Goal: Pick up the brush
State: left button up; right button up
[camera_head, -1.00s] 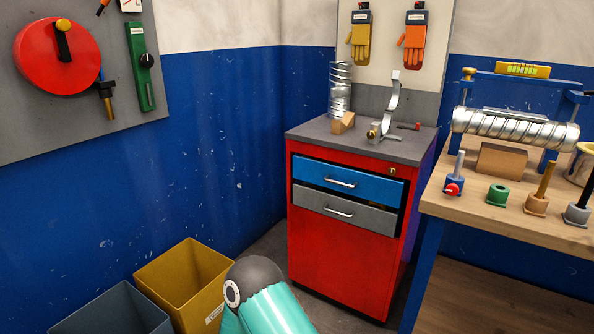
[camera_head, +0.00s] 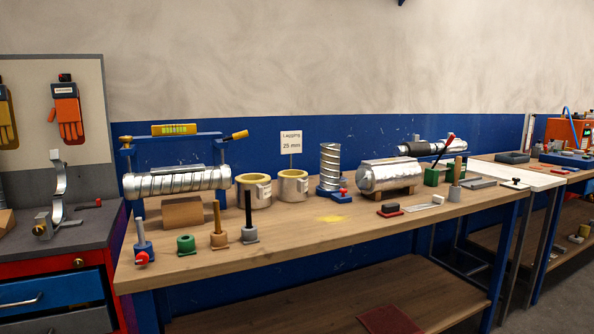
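No brush can be made out for certain. Neither of my grippers shows in the head view.
A spiral duct (camera_head: 178,182) rests in a blue frame at the bench's left. Several upright tools stand along the front left edge. Two yellowish rolls (camera_head: 293,186), a short upright duct (camera_head: 330,168) and a silver cylinder (camera_head: 388,175) stand behind. The middle front is clear.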

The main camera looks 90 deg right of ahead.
aim_at(458, 165)
jog(key=z, duration=0.15)
jog(key=i, duration=0.25)
jog(key=z, duration=2.35)
jog(key=i, duration=0.2)
jog(key=z, duration=0.85)
jog(key=k, duration=0.55)
jog(key=z, duration=0.5)
jog(key=i, duration=0.3)
jog(key=u, duration=0.05)
